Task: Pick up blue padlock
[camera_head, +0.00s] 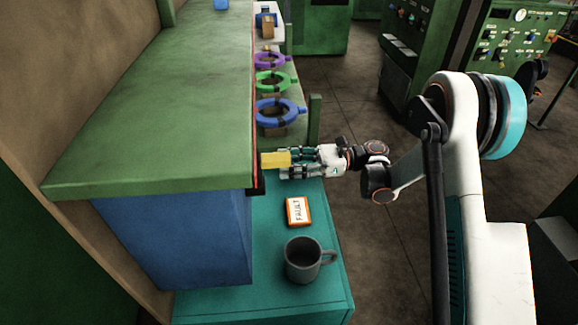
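I cannot make out a thing that is clearly a blue padlock. A blue ring-shaped piece (280,112) with a brown block stands on the green ledge, beyond my gripper. A small blue piece (266,19) with a brown block is further back. My gripper (284,163) points left over the teal surface, beside the edge of the green-topped cabinet. Its two fingers are apart. A yellow block (275,159) shows at the fingertips; I cannot tell whether they touch it. The space under the green top is hidden.
A green ring (274,82) and a purple ring (269,60) stand behind the blue one. An orange-edged FAULT card (298,212) and a grey mug (303,260) are on the teal surface (225,302). The green top (160,100) overhangs on the left.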

